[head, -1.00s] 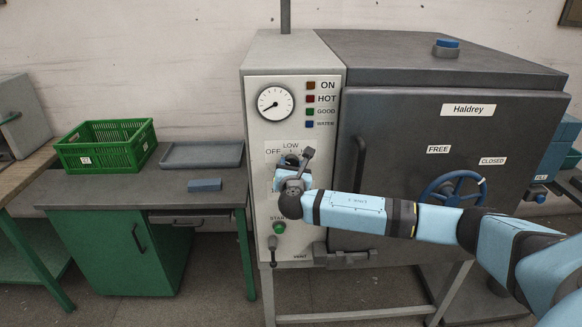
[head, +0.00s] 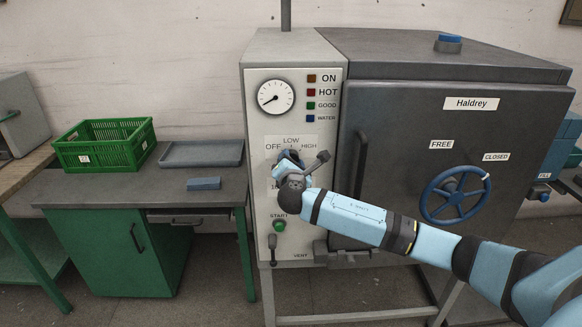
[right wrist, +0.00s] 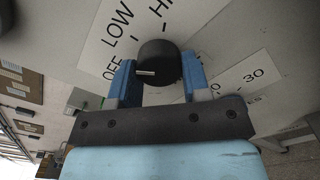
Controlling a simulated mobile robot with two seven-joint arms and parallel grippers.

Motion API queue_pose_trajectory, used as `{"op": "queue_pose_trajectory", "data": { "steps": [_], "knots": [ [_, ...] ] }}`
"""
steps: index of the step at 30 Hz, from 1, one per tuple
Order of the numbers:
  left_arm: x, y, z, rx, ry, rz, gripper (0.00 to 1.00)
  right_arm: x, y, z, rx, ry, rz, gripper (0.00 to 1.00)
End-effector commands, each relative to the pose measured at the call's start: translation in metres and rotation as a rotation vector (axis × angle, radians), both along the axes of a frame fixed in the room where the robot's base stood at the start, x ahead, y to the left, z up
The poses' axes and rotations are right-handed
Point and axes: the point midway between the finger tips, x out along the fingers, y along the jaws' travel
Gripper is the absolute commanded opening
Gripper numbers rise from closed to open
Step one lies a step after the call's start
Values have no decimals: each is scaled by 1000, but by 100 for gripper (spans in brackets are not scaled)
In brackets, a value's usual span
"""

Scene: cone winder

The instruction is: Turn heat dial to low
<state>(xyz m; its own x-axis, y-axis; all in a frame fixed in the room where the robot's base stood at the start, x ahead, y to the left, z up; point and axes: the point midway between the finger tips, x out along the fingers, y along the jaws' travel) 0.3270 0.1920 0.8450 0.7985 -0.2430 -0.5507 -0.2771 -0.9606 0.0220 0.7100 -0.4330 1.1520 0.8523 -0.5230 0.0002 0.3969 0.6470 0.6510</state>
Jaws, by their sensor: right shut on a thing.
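The heat dial is a round black knob (right wrist: 160,58) on the pale control panel (head: 262,215). In the right wrist view its short white mark points left, roughly towards OFF rather than LOW. The OFF, LOW and HIGH scale (head: 290,140) also shows above my right gripper in the head view. My right gripper (head: 289,158) is at the dial, its blue fingers on either side of the knob and shut on it; it also shows in the right wrist view (right wrist: 157,84). In the head view the gripper mostly hides the dial. My left gripper is not in view.
A second scale with 30 (right wrist: 250,80) lies beside the dial. Below are a green start button (head: 279,225) and a vent lever (head: 272,248). A door handle (head: 360,165) and blue handwheel (head: 447,196) are on the right. A green crate (head: 105,160) stands left.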

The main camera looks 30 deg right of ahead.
Motion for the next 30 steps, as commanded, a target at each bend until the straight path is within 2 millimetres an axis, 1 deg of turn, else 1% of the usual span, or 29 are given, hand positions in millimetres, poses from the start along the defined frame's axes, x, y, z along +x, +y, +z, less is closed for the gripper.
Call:
{"op": "queue_pose_trajectory", "data": {
  "steps": [1,3,15,21,30],
  "knots": [
    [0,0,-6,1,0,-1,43,0,1,-4,40,-22,-1,20],
    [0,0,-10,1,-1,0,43,0,1,-4,97,-56,0,20],
    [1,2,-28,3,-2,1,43,0,1,-2,360,-218,-1,20],
    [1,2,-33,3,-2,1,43,0,1,-1,436,-265,-1,20],
    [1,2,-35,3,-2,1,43,0,1,1,479,-292,-1,20]
  ]
}}
